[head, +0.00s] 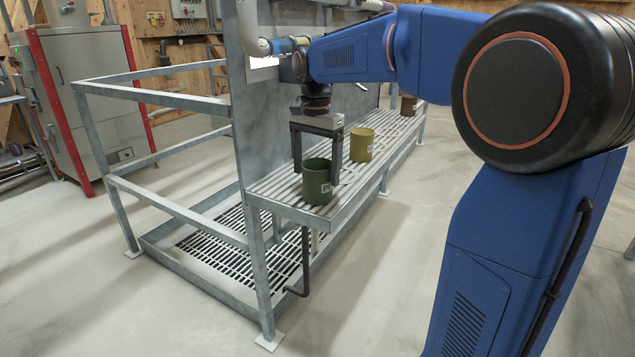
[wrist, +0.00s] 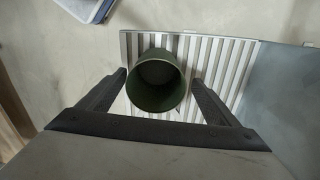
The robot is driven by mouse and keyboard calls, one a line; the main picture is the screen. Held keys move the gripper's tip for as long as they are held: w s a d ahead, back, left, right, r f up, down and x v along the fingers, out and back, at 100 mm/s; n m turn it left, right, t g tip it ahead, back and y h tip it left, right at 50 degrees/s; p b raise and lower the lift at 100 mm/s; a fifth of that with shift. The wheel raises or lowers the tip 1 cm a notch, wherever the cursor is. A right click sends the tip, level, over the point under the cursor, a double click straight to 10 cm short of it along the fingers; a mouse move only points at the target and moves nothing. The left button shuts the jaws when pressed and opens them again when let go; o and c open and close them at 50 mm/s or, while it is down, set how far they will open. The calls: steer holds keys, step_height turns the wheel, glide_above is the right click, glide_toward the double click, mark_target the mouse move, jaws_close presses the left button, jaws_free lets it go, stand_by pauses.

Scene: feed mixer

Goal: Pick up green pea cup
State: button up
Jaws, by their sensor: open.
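The green pea cup (head: 317,181) is a dark green open cylinder with a partly visible label. It stands upright near the front end of the slatted metal shelf (head: 292,201). My gripper (head: 316,182) points down over it, open, with one finger on each side of the cup. In the wrist view the green pea cup (wrist: 157,82) lies between and slightly beyond the fingertips of my gripper (wrist: 157,76), and its inside looks empty. Gaps show between the fingers and the cup.
A yellow-olive cup (head: 361,145) stands farther back on the shelf, and a brown cup (head: 408,105) farther still. A tall metal panel (head: 262,130) borders the shelf on the left. Galvanized rails (head: 170,205) surround a floor grate. A red-edged cabinet (head: 85,95) stands behind.

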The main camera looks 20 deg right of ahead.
mark_target(317, 183)
steer(key=f, duration=0.4)
steer(key=shift+s+d+f, duration=0.1)
steer(key=shift+s+f, duration=0.15)
steer(key=shift+f, duration=0.15)
steer(key=c, duration=1.2)
steer(key=shift+o, duration=0.2)
steer(key=shift+r, duration=0.15)
